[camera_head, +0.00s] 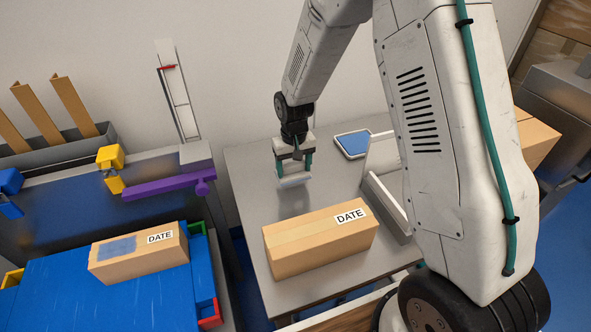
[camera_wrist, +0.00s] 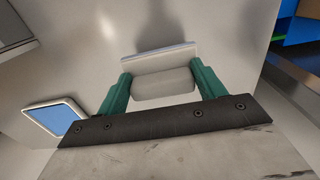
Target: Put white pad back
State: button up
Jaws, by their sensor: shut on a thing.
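My gripper (camera_head: 293,170) is over the grey table, shut on a white pad (camera_head: 294,181). In the wrist view the pad (camera_wrist: 160,56) has a pale block-like grip (camera_wrist: 163,84) between my two green fingers (camera_wrist: 160,88), with a wider flat plate beyond it. The pad seems a little above the table top, though the gap is hard to judge. A blue pad in a white-rimmed tray (camera_head: 354,143) lies on the table behind and to the right; it also shows at the left of the wrist view (camera_wrist: 55,116).
A taped cardboard box labelled DATE (camera_head: 310,243) stands on the table (camera_head: 250,165) in front of my gripper. A white upright holder (camera_head: 383,165) is to the right. At left, another DATE box (camera_head: 130,262) sits on a blue surface, near a purple bar (camera_head: 160,187).

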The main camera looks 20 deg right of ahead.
aim_at(295, 170)
jog(key=shift+w+d, duration=0.3)
jog(key=shift+w, duration=0.2)
jog(key=shift+w+d, duration=0.3)
jog(key=shift+w, duration=0.2)
jog(key=shift+w+d+f, duration=0.1)
jog(key=shift+w+f, duration=0.1)
jog(key=shift+f, duration=1.65)
jog(key=o, duration=1)
jog(key=shift+f, duration=0.1)
jog(key=shift+c, duration=0.2)
